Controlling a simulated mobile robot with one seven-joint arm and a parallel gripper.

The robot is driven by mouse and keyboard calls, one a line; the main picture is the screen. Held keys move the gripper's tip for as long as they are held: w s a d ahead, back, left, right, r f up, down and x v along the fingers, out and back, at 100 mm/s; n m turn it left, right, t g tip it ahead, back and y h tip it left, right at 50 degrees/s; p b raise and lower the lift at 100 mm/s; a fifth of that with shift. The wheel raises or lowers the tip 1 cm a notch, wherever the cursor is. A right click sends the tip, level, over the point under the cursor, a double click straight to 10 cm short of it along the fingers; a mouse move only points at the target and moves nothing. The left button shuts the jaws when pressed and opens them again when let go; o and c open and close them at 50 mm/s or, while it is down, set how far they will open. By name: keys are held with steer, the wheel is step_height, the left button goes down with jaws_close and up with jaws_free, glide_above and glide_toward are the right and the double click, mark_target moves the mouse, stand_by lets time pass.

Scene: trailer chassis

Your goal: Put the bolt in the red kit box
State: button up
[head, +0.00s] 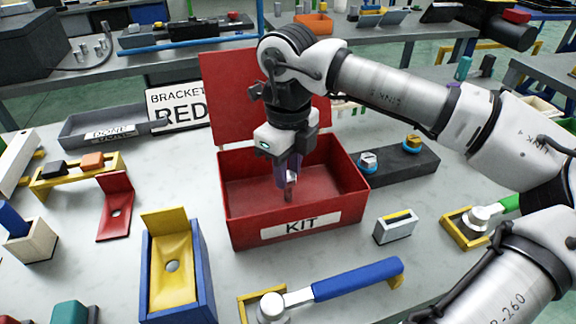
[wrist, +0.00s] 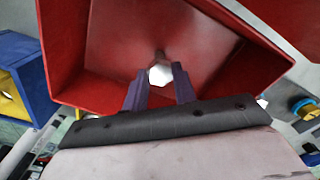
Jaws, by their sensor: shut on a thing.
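The red kit box (head: 255,218) stands open on the table in the head view, its lid raised at the back and a KIT label on its front. My gripper (head: 289,182) points down inside the box opening. It is shut on the bolt (wrist: 160,74), whose pale hex head shows between the purple fingers in the wrist view. The bolt's shank hangs down over the box floor. I cannot tell whether its tip touches the floor. The box walls (wrist: 62,60) surround the gripper in the wrist view.
A dark block (head: 415,165) with two bolts stands right of the box. A blue-and-yellow bracket fixture (head: 172,265) is at front left, and a blue-handled tool (head: 355,280) lies in front. A RED sign (head: 183,108) stands behind left. A small grey block (head: 394,228) sits front right.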

steer(key=shift+f, duration=0.2)
steer(key=o, duration=0.8)
steer(key=shift+r, duration=0.1)
steer(key=shift+o, duration=0.2)
step_height(320, 180, up, 12)
steer(key=shift+r, duration=0.2)
